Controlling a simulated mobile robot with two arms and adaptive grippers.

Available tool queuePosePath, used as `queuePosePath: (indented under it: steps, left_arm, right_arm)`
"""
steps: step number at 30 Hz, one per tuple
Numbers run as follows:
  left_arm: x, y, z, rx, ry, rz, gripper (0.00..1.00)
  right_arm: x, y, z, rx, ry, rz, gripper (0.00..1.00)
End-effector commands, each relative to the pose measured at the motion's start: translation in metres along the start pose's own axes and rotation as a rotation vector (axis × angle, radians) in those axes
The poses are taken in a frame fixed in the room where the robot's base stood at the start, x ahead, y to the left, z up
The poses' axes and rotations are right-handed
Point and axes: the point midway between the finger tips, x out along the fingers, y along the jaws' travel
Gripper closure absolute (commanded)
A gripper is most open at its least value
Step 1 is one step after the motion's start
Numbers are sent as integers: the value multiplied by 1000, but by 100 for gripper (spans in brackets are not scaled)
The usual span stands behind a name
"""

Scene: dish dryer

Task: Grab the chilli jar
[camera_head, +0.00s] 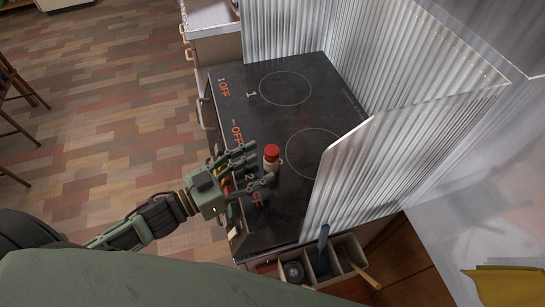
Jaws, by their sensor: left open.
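A small jar with a red lid (271,153) stands upright on the black cooktop (289,112), near its front part. I take it to be the chilli jar; no label can be read at this size. My left gripper (258,167) reaches in from the left over the cooktop's front edge. Its fingers are open and spread just left of and below the jar, very close to it. I cannot tell whether a fingertip touches the jar. Some red and yellow shows behind the fingers, partly hidden. My right gripper is not in view.
Corrugated metal panels (352,180) stand behind and to the right of the cooktop. A utensil holder (343,255) with several tools is at the cooktop's near right end. A yellow item (505,285) lies at lower right. The cooktop's far part is clear.

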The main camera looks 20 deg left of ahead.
Motion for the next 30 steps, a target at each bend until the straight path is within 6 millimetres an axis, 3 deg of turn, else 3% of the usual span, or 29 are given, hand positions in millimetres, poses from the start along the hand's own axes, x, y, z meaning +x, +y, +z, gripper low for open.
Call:
queuePosePath:
  steps: [9, 19, 30]
  left_arm:
    - [41, -4, -4, 2, 2, -1, 46]
    - [48, -3, -2, 0, -1, 0, 46]
    - [48, -3, -2, 1, -1, 0, 78]
  right_arm:
    - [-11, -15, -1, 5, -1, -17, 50]
    - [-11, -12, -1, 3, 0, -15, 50]
    - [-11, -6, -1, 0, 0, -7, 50]
